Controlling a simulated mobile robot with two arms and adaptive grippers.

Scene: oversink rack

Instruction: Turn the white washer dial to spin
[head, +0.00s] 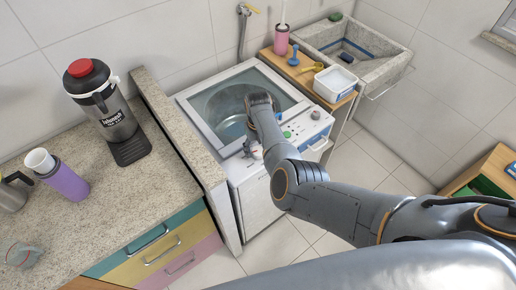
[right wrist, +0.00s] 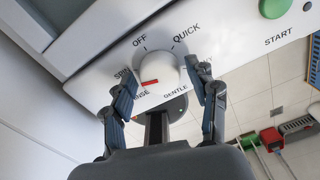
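In the right wrist view the white dial (right wrist: 162,70) is on the front panel. Its red mark points left and slightly down, towards the partly hidden label ending in "NSE". A label starting "SP" is just above that, partly covered by a finger. OFF, QUICK and GENTLE are readable. My right gripper (right wrist: 160,72) is open, with one finger on each side of the dial; I cannot tell whether they touch it. My left gripper is not in view.
A green START button (right wrist: 273,8) is right of the dial. The stone counter (head: 150,190) at left holds a red-lidded jug (head: 112,112) and a purple bottle (head: 68,182). A wooden stand with a white tub (head: 335,82) and the sink (head: 375,62) are right of the washer.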

